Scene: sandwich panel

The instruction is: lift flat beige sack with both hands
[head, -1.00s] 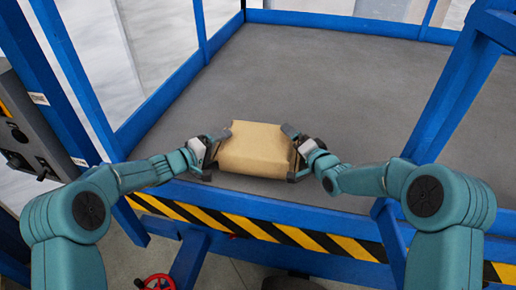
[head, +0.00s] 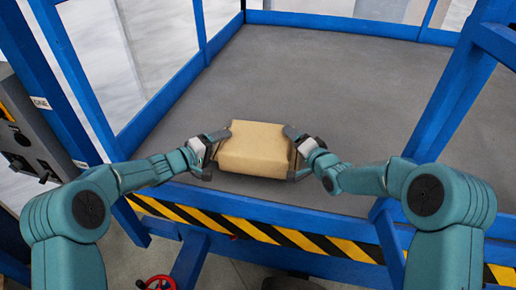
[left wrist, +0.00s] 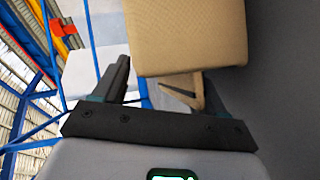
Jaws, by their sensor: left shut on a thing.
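The flat beige sack (head: 254,148) looks like a boxy, light brown pack at the front edge of the grey platform deck. Its near face is in shade. My left gripper (head: 212,156) is shut on its left end, with one finger towards the far side and one towards the near side. My right gripper (head: 297,154) is at its right end in a mirrored pose and looks shut on it. In the left wrist view the sack (left wrist: 187,36) fills the top middle, with a folded end flap between my dark fingers. The sack's underside is hidden in the head view.
The grey deck (head: 330,80) behind the sack is clear. Blue rails (head: 175,95) enclose it, with a blue post at right. A yellow-black striped edge (head: 260,229) runs along the front. A control box (head: 18,135) stands at left and a red handwheel (head: 157,282) is below.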

